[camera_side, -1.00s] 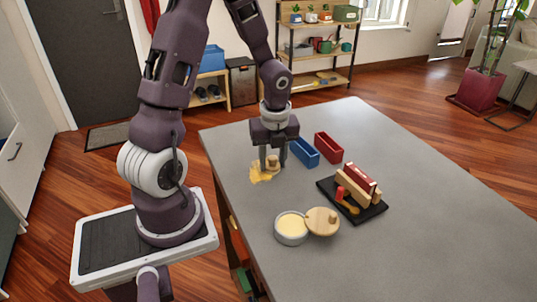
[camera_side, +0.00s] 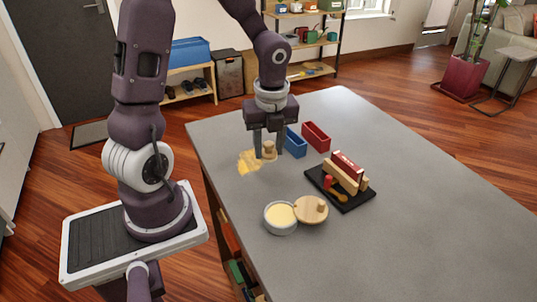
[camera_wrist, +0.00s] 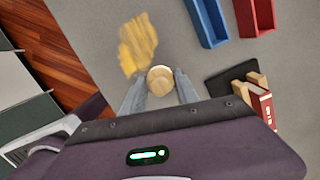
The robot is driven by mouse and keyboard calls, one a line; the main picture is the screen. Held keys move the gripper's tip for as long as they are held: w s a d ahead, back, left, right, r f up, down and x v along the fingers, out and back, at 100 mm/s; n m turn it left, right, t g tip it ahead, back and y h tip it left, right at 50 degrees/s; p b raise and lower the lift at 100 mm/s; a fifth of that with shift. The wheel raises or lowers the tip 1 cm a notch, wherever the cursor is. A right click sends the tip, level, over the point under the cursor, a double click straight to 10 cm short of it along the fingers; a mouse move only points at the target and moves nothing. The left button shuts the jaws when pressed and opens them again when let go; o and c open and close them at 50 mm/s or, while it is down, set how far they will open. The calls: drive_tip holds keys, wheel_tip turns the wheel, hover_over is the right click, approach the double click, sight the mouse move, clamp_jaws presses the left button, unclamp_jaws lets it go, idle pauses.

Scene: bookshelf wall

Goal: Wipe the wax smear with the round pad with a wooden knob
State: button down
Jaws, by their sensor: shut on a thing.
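The yellow wax smear (camera_side: 249,161) lies on the grey table top, with uneven edges. It also shows in the wrist view (camera_wrist: 138,44), up and left of the pad. My gripper (camera_side: 269,148) is shut on the wooden knob of the round pad (camera_side: 269,151), low over the table just right of the smear. In the wrist view the pale round knob (camera_wrist: 160,79) sits between my fingertips. The pad's underside is hidden, and I cannot tell whether it touches the table.
A blue bin (camera_side: 294,144) and a red bin (camera_side: 316,137) stand right of my gripper. A black tray (camera_side: 345,202) holds wooden and red items. A round tin of yellow wax (camera_side: 280,218) with a wooden lid (camera_side: 311,210) stands nearer. The right of the table is clear.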

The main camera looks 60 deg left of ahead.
drive_tip(key=shift+r, duration=1.75)
